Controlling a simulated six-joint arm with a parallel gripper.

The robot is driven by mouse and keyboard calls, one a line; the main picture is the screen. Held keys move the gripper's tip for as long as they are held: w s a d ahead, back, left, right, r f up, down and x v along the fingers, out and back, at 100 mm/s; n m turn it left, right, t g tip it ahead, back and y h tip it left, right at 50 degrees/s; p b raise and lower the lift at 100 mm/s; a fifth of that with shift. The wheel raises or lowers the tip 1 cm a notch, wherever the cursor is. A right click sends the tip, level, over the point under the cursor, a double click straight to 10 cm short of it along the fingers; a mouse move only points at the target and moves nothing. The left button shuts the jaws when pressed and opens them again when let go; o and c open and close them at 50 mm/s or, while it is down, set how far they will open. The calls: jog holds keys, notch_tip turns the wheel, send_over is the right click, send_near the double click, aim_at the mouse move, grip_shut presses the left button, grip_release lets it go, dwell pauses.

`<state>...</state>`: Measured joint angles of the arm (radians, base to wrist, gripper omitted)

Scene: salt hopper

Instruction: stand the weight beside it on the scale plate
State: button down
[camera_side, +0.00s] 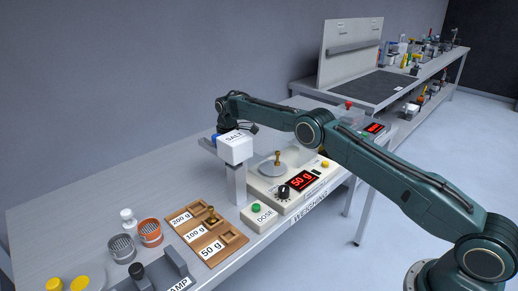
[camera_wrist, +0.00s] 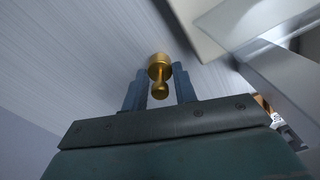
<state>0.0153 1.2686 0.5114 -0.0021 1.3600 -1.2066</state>
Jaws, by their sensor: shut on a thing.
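My gripper (camera_wrist: 160,88) is shut on a brass weight (camera_wrist: 159,72), which has a wide round body and a knob, in the wrist view. In the side view my gripper is mostly hidden behind the white salt hopper (camera_side: 236,148), and the held weight does not show. The round scale plate (camera_side: 267,170) lies to the right of the hopper, with a small brass weight (camera_side: 277,159) standing on it. The scale display (camera_side: 301,181) reads 50 g. A wooden weight tray (camera_side: 207,251) holds another brass weight (camera_side: 211,216), seemingly in the 100 g slot.
The hopper's grey post (camera_side: 236,186) stands between my gripper and the scale plate. A green DOSE button (camera_side: 256,208) and a dark knob (camera_side: 283,191) are in front. Orange and grey cups (camera_side: 150,232) stand left of the tray. The table's back left is clear.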

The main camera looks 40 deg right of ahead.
jog(key=shift+f, duration=0.15)
jog(key=c, duration=1.1)
grip_release()
jog(key=shift+w+r, duration=0.1)
jog(key=shift+r, duration=3.75)
jog(key=shift+r, duration=0.1)
